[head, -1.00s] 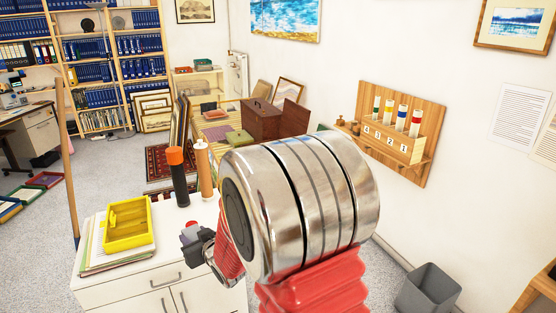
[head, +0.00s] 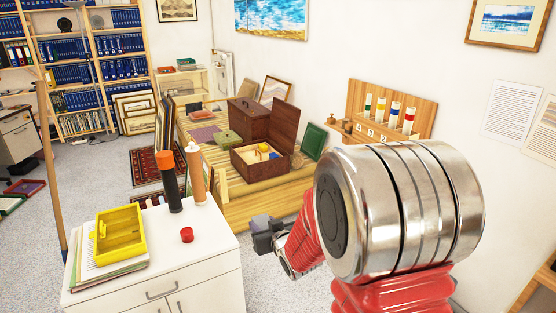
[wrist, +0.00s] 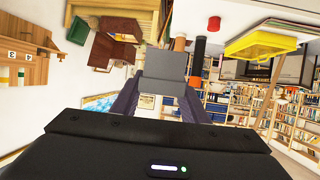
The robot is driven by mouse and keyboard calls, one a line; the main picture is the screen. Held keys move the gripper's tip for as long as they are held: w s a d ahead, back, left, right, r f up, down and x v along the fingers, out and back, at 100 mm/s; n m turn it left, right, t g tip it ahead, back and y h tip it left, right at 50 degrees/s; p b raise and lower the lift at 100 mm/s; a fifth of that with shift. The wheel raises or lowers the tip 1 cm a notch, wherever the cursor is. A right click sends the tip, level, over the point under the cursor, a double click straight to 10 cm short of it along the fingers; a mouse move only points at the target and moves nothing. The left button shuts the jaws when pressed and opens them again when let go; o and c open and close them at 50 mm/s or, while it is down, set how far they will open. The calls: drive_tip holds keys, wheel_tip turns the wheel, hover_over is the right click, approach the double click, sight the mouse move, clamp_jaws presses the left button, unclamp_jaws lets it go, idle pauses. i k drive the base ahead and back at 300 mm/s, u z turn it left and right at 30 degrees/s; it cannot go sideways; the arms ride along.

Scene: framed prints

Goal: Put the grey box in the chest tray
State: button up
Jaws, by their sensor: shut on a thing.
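The grey box (wrist: 165,92) is between the two dark fingers of my gripper (wrist: 160,104) in the wrist view, which looks upside down. In the head view my gripper (head: 264,232) is shut on the box, held in the air right of the white cabinet. The open brown chest (head: 248,170) stands on a wooden bench farther back, its lid raised. Its tray (head: 262,152) shows yellow and pale items inside; the tray's compartments are too small to tell. The gripper is in front of and below the chest in the picture, apart from it.
The white cabinet (head: 150,283) bears a yellow tray (head: 118,232) on papers, a black and orange cylinder (head: 171,183), a tan cylinder (head: 195,175) and a red cap (head: 187,235).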

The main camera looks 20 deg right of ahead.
sight(244, 154)
drive_tip(key=z, duration=0.75)
drive_tip(key=i, duration=4)
drive_tip(key=u, duration=0.05)
